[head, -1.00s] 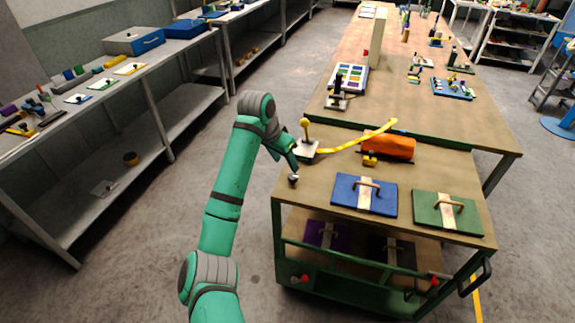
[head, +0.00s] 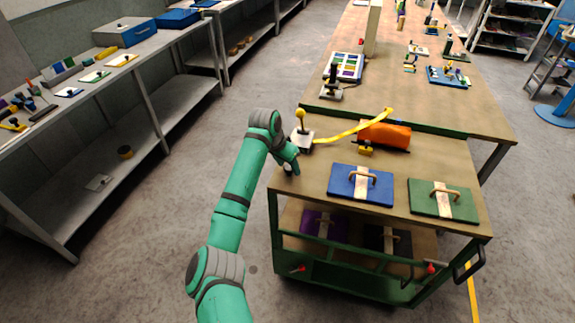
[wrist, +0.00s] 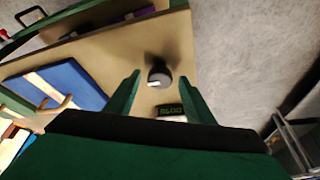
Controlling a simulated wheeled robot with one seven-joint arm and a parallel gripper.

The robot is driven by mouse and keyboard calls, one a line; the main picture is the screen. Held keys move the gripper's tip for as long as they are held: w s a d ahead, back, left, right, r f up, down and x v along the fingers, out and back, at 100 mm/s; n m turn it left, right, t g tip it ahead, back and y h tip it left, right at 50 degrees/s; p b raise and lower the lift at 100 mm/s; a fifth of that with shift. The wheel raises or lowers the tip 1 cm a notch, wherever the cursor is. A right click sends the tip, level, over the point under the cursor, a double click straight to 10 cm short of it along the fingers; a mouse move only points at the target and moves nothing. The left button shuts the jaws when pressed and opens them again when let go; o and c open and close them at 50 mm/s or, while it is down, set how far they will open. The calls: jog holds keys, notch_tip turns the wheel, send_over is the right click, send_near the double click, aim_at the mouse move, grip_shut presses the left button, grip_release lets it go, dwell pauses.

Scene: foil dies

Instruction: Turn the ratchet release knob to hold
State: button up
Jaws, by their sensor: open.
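A dark round knob (wrist: 160,76) with a white pointer mark sits on the tan cart top in the wrist view. The mark points left in that picture. My gripper (wrist: 160,80) is open, with one green finger on each side of the knob and visible gaps; I cannot tell how far above it the tips are. A small dark display (wrist: 168,109) with green digits, upside down, lies just below the knob in that view. In the head view my gripper (head: 293,168) is at the cart's left edge and largely hides the knob. I see no readable "hold" marking.
On the cart top (head: 325,160) stand a yellow-knobbed lever (head: 300,115) on a pale base, a yellow strap (head: 350,131), an orange roll (head: 384,135), a blue panel (head: 345,187) and a green panel (head: 425,203), both with handles. A long workbench (head: 420,100) adjoins behind.

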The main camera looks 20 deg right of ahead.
jog(key=shift+w+a, duration=0.1)
jog(key=c, duration=0.3)
jog(key=shift+d, duration=0.2)
jog(key=c, duration=0.8)
jog(key=shift+o, duration=0.2)
